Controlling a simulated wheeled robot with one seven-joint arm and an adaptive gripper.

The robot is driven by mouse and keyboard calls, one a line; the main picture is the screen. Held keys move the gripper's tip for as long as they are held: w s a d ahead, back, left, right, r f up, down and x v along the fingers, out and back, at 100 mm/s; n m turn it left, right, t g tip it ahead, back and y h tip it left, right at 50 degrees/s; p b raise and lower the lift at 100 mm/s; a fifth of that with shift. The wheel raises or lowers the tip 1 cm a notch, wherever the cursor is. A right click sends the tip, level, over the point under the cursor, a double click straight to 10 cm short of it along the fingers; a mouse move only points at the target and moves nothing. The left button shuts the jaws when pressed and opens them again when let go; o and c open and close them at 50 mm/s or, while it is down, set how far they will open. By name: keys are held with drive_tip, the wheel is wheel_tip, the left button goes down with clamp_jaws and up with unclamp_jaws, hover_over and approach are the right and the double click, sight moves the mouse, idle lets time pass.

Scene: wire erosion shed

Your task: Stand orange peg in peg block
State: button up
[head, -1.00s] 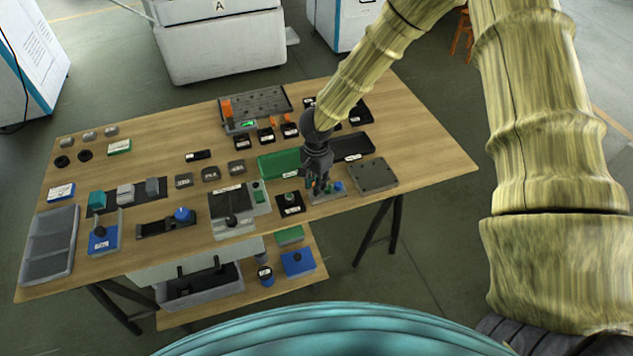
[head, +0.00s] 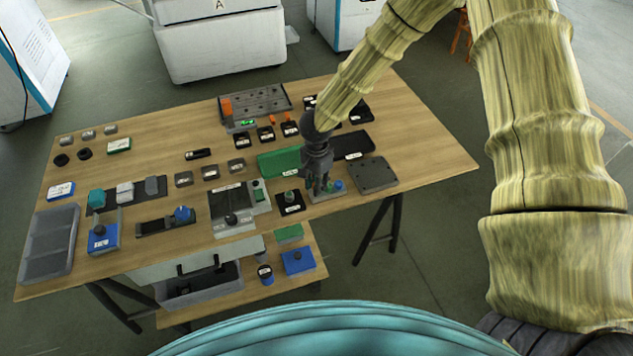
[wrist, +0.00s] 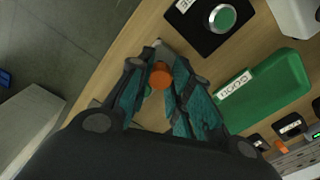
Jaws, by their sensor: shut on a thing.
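The orange peg (wrist: 160,76) shows end-on between the teal fingers of my gripper (wrist: 158,62) in the wrist view. My gripper is shut on it. In the head view my gripper (head: 318,187) is over the left part of the small grey peg block (head: 327,196), near the front edge of the table. A blue peg (head: 338,185) stands in the block to the right of the fingers. The fingers hide the orange peg in the head view, and I cannot tell whether its lower end is in the block.
A black button box (head: 290,203) with a green button stands just left of the block. A dark grey plate (head: 372,175) lies to the right, and a green tray (head: 279,163) lies behind. Bare table (head: 425,150) is at the far right.

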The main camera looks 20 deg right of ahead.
drive_tip(key=shift+f, duration=0.15)
idle(0.3)
drive_tip(key=shift+r+p, duration=2.5)
drive_tip(key=shift+r, duration=0.05)
drive_tip(key=shift+f, duration=0.1)
drive_tip(key=shift+s+a+f+n+b, duration=0.1)
drive_tip(key=shift+s+f+n+b, duration=0.35)
drive_tip(key=shift+n+b, duration=0.3)
drive_tip(key=s+n+b, duration=0.1)
drive_tip(key=n, duration=0.1)
drive_tip(key=s+f+n+b, duration=0.1)
drive_tip(key=n, duration=0.2)
drive_tip(key=s+n+b, duration=0.2)
drive_tip(key=shift+a+f, duration=0.4)
drive_tip(key=n, duration=0.1)
drive_tip(key=s+n+b, duration=0.1)
drive_tip(key=s+n, duration=0.1)
drive_tip(key=n, duration=0.1)
drive_tip(key=shift+a+f+b, duration=0.15)
drive_tip(key=shift+a+b, duration=0.1)
drive_tip(key=shift+b, duration=0.15)
